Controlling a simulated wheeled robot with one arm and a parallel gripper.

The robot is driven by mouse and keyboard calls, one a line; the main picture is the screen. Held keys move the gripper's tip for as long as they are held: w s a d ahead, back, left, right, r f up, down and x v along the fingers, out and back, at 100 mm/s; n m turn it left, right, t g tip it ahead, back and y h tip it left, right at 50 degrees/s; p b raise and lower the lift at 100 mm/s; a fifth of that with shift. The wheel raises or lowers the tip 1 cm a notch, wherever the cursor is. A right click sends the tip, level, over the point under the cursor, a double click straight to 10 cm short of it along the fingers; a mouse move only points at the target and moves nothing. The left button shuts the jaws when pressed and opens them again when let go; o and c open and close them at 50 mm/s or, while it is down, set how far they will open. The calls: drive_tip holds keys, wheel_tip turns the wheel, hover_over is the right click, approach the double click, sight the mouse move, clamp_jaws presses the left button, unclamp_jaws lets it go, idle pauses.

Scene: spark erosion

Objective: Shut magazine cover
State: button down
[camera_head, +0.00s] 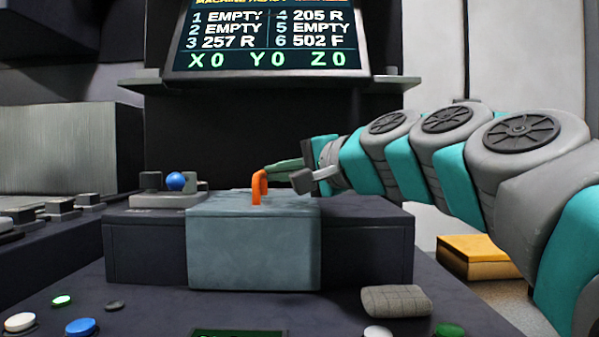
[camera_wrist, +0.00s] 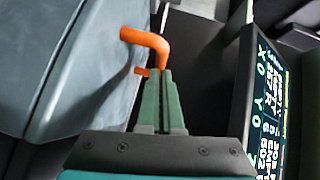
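The magazine cover (camera_head: 253,240) is a blue-grey box-shaped lid at the front middle of a dark housing. An orange bar handle (camera_head: 258,187) stands on its top. In the wrist view the cover (camera_wrist: 60,75) fills the left side, with the handle (camera_wrist: 145,39) bending towards my fingertips. My gripper (camera_head: 270,168) reaches in from the right. Its green fingers lie side by side, with only a thin dark line between them. Its tips (camera_wrist: 163,72) are at the handle's near end; I cannot tell whether they touch it. The magazine's inside is not visible.
A blue ball (camera_head: 176,181) sits in a fixture left of the cover. A screen (camera_head: 270,38) hangs behind, reading X0 Y0 Z0. A grey pad (camera_head: 397,301) and several buttons are on the front panel. A yellow box (camera_head: 475,258) is at the right.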

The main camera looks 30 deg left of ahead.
sight(299, 202)
drive_tip(key=shift+s+a+f, duration=0.1)
drive_tip(key=shift+s, duration=0.05)
drive_tip(key=w+d, duration=0.1)
drive_tip(key=w+d+r, duration=0.1)
drive_tip(key=d, duration=0.1)
drive_tip(key=v, duration=1)
drive_tip(key=shift+w+d, duration=0.15)
drive_tip(key=shift+d, duration=0.15)
